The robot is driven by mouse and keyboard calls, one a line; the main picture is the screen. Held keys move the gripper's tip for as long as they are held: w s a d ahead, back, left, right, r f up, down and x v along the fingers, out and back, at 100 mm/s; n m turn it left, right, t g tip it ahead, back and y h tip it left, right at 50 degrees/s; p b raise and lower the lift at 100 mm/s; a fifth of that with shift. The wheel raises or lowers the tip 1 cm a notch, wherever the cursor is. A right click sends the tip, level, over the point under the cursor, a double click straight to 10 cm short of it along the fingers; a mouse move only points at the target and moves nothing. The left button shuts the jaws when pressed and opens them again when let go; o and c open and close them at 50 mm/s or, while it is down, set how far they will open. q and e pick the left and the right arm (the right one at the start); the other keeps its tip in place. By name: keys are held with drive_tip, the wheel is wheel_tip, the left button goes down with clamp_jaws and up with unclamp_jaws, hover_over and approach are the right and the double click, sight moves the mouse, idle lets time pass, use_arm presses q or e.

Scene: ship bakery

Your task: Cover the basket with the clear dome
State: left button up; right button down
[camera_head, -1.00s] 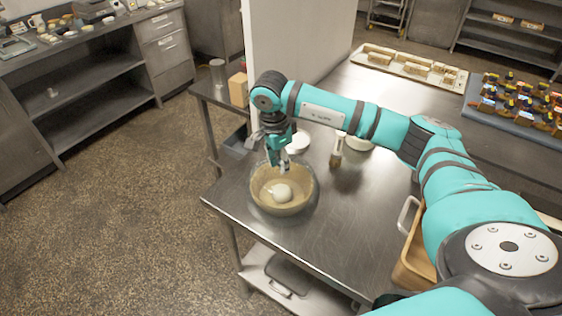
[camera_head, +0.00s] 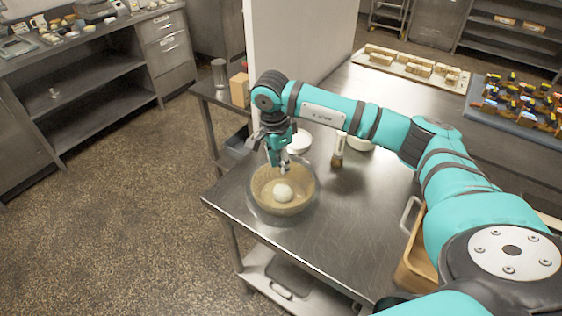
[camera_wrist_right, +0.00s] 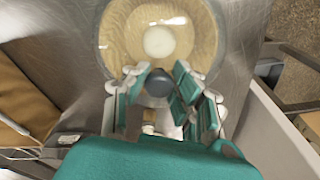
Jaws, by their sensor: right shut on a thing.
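The tan round basket (camera_head: 262,193) stands near the front left corner of the steel table, with a pale dough ball (camera_head: 283,193) inside. The clear dome (camera_head: 315,203) surrounds the basket from above, its faint rim showing outside the basket's edge. I cannot tell whether that rim touches the table. My right gripper (camera_head: 281,165) is above the basket, pointing down. In the right wrist view, its fingers (camera_wrist_right: 158,92) are closed around the dome's dark grey knob (camera_wrist_right: 157,80), and the basket (camera_wrist_right: 122,28) shows through the dome. My left gripper is not in view.
Behind the gripper stand a white round item (camera_head: 299,142) and a small jar (camera_head: 337,150). A wooden tray (camera_head: 414,262) lies at the right, and a pastry tray (camera_head: 398,72) at the back. The table's front left edge is close to the basket.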

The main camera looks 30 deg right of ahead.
idle(0.3)
drive_tip(key=c, duration=0.5)
unclamp_jaws()
drive_tip(key=shift+c, duration=0.2)
drive_tip(key=shift+r, duration=0.1)
drive_tip(key=shift+r+p, duration=2)
drive_tip(key=shift+r, duration=1.4)
